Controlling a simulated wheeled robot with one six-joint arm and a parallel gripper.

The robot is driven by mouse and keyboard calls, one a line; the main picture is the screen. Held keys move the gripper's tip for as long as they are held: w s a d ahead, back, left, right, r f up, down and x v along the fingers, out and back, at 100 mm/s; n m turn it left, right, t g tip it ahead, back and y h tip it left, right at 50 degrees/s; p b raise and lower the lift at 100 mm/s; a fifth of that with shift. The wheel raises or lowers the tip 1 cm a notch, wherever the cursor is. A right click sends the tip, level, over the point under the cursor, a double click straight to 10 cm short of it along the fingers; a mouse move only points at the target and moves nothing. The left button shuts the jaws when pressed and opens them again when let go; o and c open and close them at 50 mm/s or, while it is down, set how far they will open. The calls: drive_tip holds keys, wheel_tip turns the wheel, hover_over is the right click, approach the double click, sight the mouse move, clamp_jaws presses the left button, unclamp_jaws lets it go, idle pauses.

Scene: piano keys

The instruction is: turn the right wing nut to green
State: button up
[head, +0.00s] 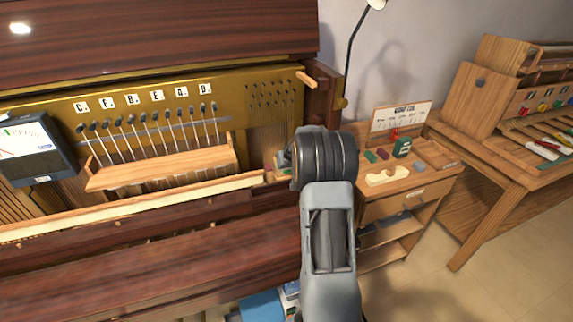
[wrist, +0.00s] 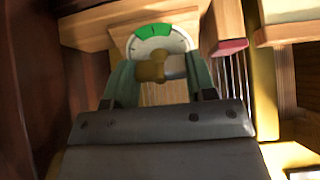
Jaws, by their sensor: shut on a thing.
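In the wrist view, a brass wing nut (wrist: 150,71) sits on a round pale dial (wrist: 176,43) with a green sector (wrist: 153,31) along its top edge. My gripper (wrist: 159,66) has its two green-grey fingers on either side of the wing nut and is shut on it. A light grey piece shows just right of the brass part. I cannot tell exactly where the nut points on the dial. In the head view, my own arm hides the wing nut and most of the gripper.
The piano's wooden key-slip area and brass plate with a row of tuning pins (head: 150,127) lie left of my arm. A small wooden cabinet (head: 420,188) with tools stands right, beside a larger bench (head: 493,171). A red-tipped wooden piece (wrist: 230,46) is close right of the dial.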

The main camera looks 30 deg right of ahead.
drive_tip(key=shift+f+n+b, duration=0.2)
drive_tip(key=shift+n+b, duration=0.4)
drive_tip(key=shift+b, duration=0.35)
drive_tip(key=shift+n+b, duration=0.9)
drive_tip(key=shift+b, duration=0.35)
drive_tip(key=shift+r+n+b, duration=0.2)
drive_tip(key=shift+n+b, duration=0.2)
drive_tip(key=shift+f+b, duration=0.15)
drive_tip(key=shift+b, duration=0.25)
drive_tip(key=shift+n+b, duration=0.6)
drive_tip(key=shift+b, duration=0.15)
drive_tip(key=shift+n+b, duration=0.9)
drive_tip(key=shift+b, duration=0.3)
drive_tip(key=shift+n+b, duration=0.3)
